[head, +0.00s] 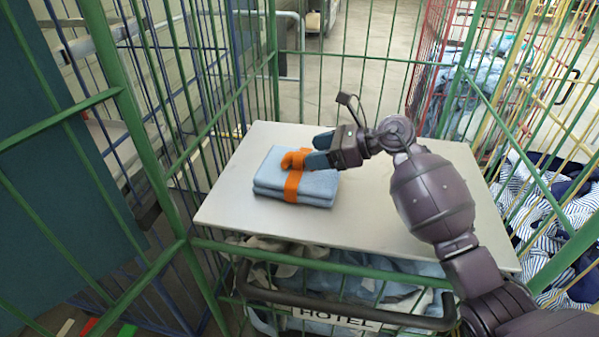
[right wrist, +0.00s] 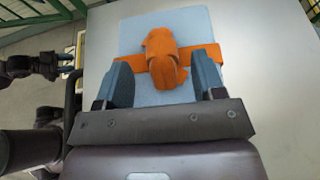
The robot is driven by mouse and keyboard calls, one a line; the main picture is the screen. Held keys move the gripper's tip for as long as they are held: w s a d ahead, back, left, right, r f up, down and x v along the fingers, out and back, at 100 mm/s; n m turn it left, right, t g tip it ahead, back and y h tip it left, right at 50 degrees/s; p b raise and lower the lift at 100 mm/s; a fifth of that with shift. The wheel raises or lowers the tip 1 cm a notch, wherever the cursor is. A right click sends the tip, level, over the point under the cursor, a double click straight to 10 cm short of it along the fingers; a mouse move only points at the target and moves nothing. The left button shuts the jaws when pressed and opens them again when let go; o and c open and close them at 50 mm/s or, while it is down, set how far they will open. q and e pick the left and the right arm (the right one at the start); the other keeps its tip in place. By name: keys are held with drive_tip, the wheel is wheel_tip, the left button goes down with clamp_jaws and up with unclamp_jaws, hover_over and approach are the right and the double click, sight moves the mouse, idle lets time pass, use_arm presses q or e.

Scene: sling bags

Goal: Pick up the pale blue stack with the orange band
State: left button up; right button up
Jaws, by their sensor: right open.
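The pale blue stack (head: 268,176) of folded cloth lies flat on a light grey board (head: 385,215). An orange band (head: 291,187) runs around it, with a raised knot (head: 296,158) on top. My right gripper (head: 319,150) reaches in from the right and is open, its blue fingertips beside the knot. In the right wrist view, the fingers (right wrist: 163,76) stand apart on either side of the knot (right wrist: 160,48), over the stack (right wrist: 198,24). No grip shows. How close the fingertips are to the cloth is hard to tell.
Green cage bars (head: 350,57) surround the board. Below it, a dark handle (head: 345,314) and a HOTEL sign (head: 335,317) sit at the front, with cloths behind. Striped linen (head: 550,215) fills a cage at the right. The board's right part is clear.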

sight(302, 154)
drive_tip(key=shift+x, duration=2.4)
clamp_jaws()
drive_tip(key=shift+r, duration=0.15)
